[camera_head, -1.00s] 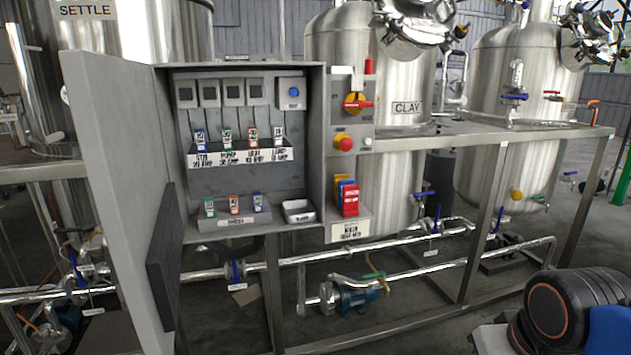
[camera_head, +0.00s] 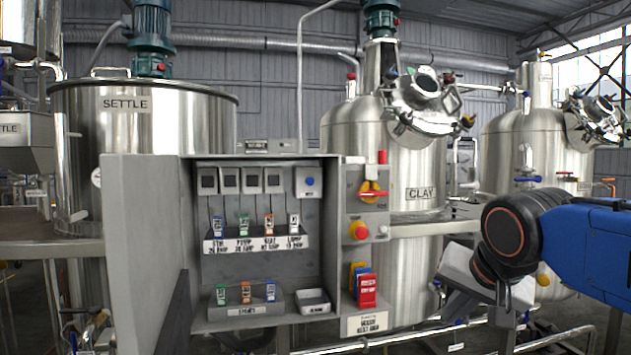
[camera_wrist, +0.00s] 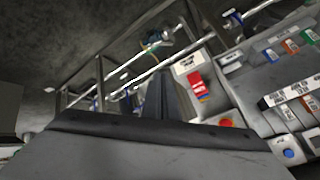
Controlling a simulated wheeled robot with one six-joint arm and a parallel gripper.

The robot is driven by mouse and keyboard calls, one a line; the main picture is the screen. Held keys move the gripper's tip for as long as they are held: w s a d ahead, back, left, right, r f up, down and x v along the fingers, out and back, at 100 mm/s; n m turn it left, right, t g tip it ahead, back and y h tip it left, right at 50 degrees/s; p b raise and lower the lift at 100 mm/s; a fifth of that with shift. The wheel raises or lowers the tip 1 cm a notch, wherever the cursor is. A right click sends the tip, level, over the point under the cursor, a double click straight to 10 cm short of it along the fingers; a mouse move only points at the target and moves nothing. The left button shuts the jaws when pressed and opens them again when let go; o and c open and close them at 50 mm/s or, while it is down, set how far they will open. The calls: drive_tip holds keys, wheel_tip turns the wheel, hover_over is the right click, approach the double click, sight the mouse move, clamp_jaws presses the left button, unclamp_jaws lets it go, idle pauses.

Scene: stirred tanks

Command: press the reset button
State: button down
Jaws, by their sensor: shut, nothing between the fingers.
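An open grey control cabinet (camera_head: 330,240) stands ahead. A round blue button (camera_head: 309,181) sits on a small grey box at its upper right inside; it also shows in the wrist view (camera_wrist: 289,154). I cannot read which one is labelled reset. My gripper (camera_wrist: 164,78) shows as dark, shut, empty fingers in the wrist view, apart from the cabinet. In the head view my arm reaches in from the right; the fingertips are not clear there.
The cabinet's open door (camera_head: 140,250) juts out at the left. A yellow-and-red rotary switch (camera_head: 372,191) is above the red button. Red tags (camera_head: 367,290) hang below it. Coloured breakers (camera_head: 243,224) stand on a shelf inside. Steel tanks (camera_head: 400,150) and pipes stand behind.

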drive_tip(key=w+a+r+m+t+y, duration=0.1)
drive_tip(key=w+a+r+m, duration=0.1)
drive_tip(key=w+a+r, duration=0.3)
drive_tip(key=w+a+r+m+t+y, duration=0.1)
drive_tip(key=w+a+r+m, duration=0.2)
drive_tip(key=a+r, duration=0.6)
drive_tip(key=w+a+r+m+t+y, duration=0.1)
drive_tip(key=w+a+r+m, duration=0.2)
drive_tip(key=w+a+r, duration=0.4)
wheel_tip(320, 180, up, 6)
drive_tip(key=shift+a+f+t, duration=0.15)
drive_tip(key=shift+a+t, duration=0.2)
drive_tip(key=shift+t, duration=0.05)
approach(311, 182)
wheel_tip(311, 182, down, 3)
drive_tip(key=w, duration=0.2)
drive_tip(key=w+a, duration=0.1)
drive_tip(key=shift+w, duration=0.4)
drive_tip(key=shift+w+a, duration=0.2)
drive_tip(key=shift+w, duration=0.4)
drive_tip(key=shift+w, duration=0.1)
